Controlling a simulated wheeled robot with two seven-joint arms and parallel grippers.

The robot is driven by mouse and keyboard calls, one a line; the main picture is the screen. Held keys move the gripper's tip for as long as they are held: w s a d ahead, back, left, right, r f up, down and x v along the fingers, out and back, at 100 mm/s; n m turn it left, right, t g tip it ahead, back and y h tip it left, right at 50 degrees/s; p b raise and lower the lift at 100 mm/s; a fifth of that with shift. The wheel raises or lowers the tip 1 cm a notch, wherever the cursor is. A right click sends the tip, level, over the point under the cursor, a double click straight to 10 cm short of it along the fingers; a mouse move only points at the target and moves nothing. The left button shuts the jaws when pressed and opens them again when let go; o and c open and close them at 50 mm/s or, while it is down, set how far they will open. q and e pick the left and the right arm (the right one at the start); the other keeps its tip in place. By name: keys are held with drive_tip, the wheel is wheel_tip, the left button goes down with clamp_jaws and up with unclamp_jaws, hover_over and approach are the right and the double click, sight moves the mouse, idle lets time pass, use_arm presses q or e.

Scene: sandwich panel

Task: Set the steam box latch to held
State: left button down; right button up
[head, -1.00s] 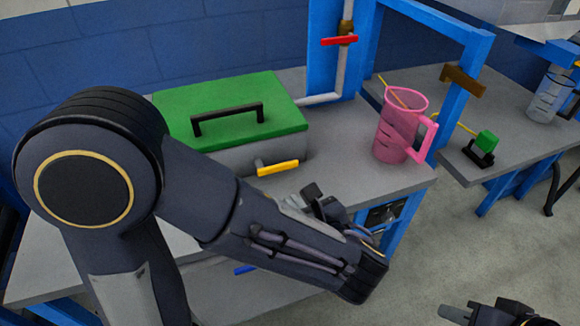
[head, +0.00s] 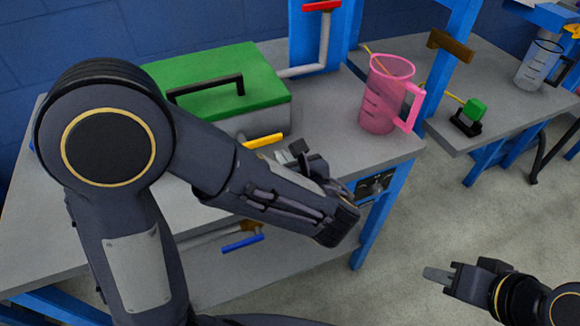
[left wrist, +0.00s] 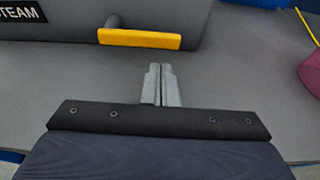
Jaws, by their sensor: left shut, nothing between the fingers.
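The steam box has a green lid (head: 258,72) with a black handle and a grey body (head: 262,122). Its "STEAM" label (left wrist: 18,12) shows in the left wrist view. The yellow latch (head: 264,141) sits on the front of the box, and its bar lies nearly level in the left wrist view (left wrist: 139,39). My left gripper (head: 283,157) is shut and empty, just in front of the latch and a little to its right. Its fingertips (left wrist: 161,68) are apart from the bar. My right gripper (head: 437,275) is over the floor at the right, away from the box; its finger gap is unclear.
A pink jug (head: 381,100) stands on the bench right of the box. A pipe with a red valve handle (head: 322,6) rises behind. A blue handle (head: 242,243) is below the bench top. A green block on a black base (head: 470,114) is on the right bench.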

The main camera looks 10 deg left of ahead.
use_arm(q)
drive_tip(key=shift+x, duration=1.7)
drive_tip(key=shift+r+n+b, duration=0.35)
drive_tip(key=shift+n+b, duration=0.15)
drive_tip(key=shift+b, duration=0.25)
drive_tip(key=shift+r+n+t+h+b, duration=0.3)
drive_tip(key=shift+n+h+b, duration=0.25)
drive_tip(key=shift+b, duration=0.2)
drive_tip(key=r+n+t+b, duration=0.1)
drive_tip(key=n+b, duration=0.2)
drive_tip(key=b, duration=0.2)
drive_tip(key=s+a+r+n+t+h+b, duration=0.1)
drive_tip(key=r+n+b, duration=0.1)
drive_tip(key=b, duration=0.3)
drive_tip(key=a+r+n+t+h+b, duration=0.1)
drive_tip(key=r+n+b, duration=0.1)
drive_tip(key=n+b, duration=0.2)
drive_tip(key=shift+s+a+t+b, duration=0.25)
drive_tip(key=shift+s+t+b, duration=0.15)
drive_tip(key=shift+b, duration=0.5)
drive_tip(key=shift+s+a+r+n+h+b, duration=0.25)
drive_tip(key=shift+s+a+r+n+b, duration=0.25)
drive_tip(key=shift+a+r+b, duration=0.4)
drive_tip(key=shift+s, duration=0.1)
drive_tip(key=shift+d+f, duration=0.1)
